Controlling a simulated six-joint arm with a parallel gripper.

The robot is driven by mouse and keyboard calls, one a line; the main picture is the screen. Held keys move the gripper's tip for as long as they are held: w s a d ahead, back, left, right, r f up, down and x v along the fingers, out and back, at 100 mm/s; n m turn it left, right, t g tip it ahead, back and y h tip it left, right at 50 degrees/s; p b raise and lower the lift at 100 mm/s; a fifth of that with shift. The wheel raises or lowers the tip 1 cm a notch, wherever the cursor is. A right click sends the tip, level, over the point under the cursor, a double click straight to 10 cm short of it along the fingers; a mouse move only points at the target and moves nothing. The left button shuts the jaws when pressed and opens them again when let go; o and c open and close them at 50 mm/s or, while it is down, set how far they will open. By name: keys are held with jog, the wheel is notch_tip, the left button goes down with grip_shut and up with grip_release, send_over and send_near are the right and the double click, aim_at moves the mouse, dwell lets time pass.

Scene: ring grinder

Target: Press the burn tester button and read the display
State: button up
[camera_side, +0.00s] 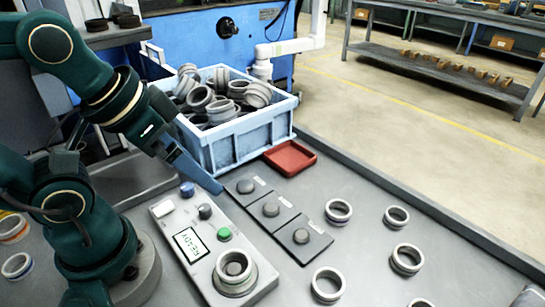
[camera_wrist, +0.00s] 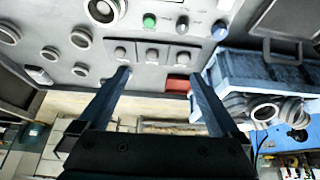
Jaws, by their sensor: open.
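The burn tester (camera_side: 172,222) is a light grey box in the side view's lower middle. Its display (camera_side: 190,245) reads READY. A green button (camera_side: 224,234) sits beside the display, with a dark knob (camera_side: 205,211) and a blue knob (camera_side: 187,189) further back. A metal ring (camera_side: 234,285) sits around the post at the tester's near end. The green button (camera_wrist: 149,20) also shows at the top of the wrist view; the display does not. My gripper (camera_wrist: 158,76) is open and empty. In the side view it is above the tester's far end, beside the blue crate, apart from the button.
A blue crate (camera_side: 243,144) full of metal rings stands behind. A red tray (camera_side: 290,158) lies beside it. A dark plate (camera_side: 259,213) with three round posts lies right of the tester. Several loose rings (camera_side: 338,212) are spread over the table's right side.

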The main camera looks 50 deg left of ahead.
grip_shut()
dwell(1.6)
